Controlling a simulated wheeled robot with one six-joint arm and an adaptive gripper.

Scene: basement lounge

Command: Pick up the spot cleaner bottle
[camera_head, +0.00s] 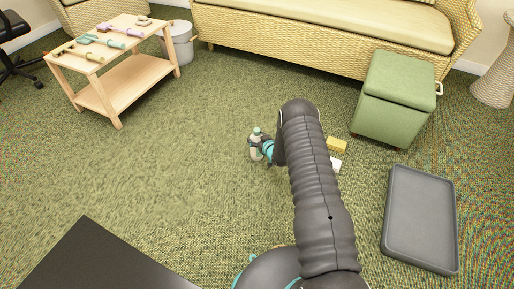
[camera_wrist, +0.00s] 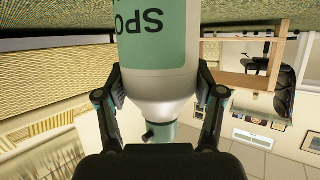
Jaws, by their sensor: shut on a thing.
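The spot cleaner bottle (camera_head: 256,147) is pale with a teal cap and shows just left of my arm in the head view. In the wrist view the bottle (camera_wrist: 158,40) appears upside down, with a green label reading "SPO" and its cap toward my gripper's palm. My gripper (camera_wrist: 160,82) has a finger on each side of the bottle's upper body and is shut on it. The bottle's base is cut off in the wrist view, and I cannot tell whether it touches the carpet.
A yellow block (camera_head: 337,144) and a white block (camera_head: 336,165) lie right of my arm. A grey tray (camera_head: 420,222) and a green ottoman (camera_head: 396,97) stand farther right. A wooden cart (camera_head: 113,96) with tools is at the upper left. Carpet between cart and bottle is clear.

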